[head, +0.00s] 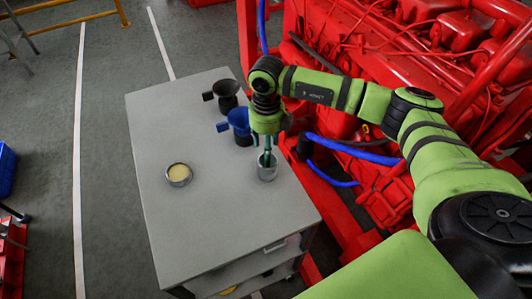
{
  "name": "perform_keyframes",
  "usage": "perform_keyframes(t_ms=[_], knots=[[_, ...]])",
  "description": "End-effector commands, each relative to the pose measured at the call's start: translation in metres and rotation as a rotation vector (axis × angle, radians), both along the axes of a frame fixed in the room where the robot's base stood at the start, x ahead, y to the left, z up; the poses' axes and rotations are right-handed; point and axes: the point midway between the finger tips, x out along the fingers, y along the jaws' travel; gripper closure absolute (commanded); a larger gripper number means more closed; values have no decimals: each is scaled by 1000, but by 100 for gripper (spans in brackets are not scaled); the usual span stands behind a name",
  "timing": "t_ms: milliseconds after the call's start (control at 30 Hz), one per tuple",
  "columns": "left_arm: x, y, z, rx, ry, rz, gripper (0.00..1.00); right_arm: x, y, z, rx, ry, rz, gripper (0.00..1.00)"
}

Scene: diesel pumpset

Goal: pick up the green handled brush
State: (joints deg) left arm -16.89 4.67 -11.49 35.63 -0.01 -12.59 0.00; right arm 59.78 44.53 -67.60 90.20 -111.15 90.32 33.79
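My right gripper (267,147) points down over a small grey metal cup (267,173) on the grey cabinet top. Thin dark green, upright shapes show between the gripper and the cup's mouth. They look like the green handled brush (272,160) standing in the cup, but they are too small to tell apart from the fingers with certainty. I cannot tell whether the fingers are open or shut on the handle. The brush's lower end is hidden in the cup. My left gripper is not in view.
The grey cabinet (185,235) also bears an open round tin (179,174) with pale yellow contents, a blue funnel (239,121) and a black funnel (227,92). The red engine (345,35) with blue hoses stands close on the right. The cabinet's front left top is clear.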

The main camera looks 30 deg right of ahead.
Motion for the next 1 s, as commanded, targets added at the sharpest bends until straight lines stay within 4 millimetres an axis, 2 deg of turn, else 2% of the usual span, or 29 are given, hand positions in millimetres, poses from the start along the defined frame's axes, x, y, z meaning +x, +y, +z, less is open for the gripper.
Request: perform_keyframes(t_ms=[33, 100, 200, 300, 533, 633, 667, 1000], knots=[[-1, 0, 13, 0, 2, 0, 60, -1, -1, -3, -1, 7, 0, 55], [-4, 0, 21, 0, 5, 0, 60, -1, -2, -14, -1, 6, -1, 55], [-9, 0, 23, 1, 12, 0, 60, 0, -1, -29, 2, 3, 1, 55], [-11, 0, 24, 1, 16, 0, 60, 0, -1, -37, 2, 1, 1, 55], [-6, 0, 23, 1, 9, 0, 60, 0, -1, -39, 2, 0, 2, 55], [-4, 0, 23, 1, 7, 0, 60, 0, -1, -39, 2, 0, 2, 95], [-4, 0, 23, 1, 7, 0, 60, 0, -1, -39, 2, 0, 2, 100], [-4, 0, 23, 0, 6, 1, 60, 0, -1, -39, 2, 0, 2, 100]])
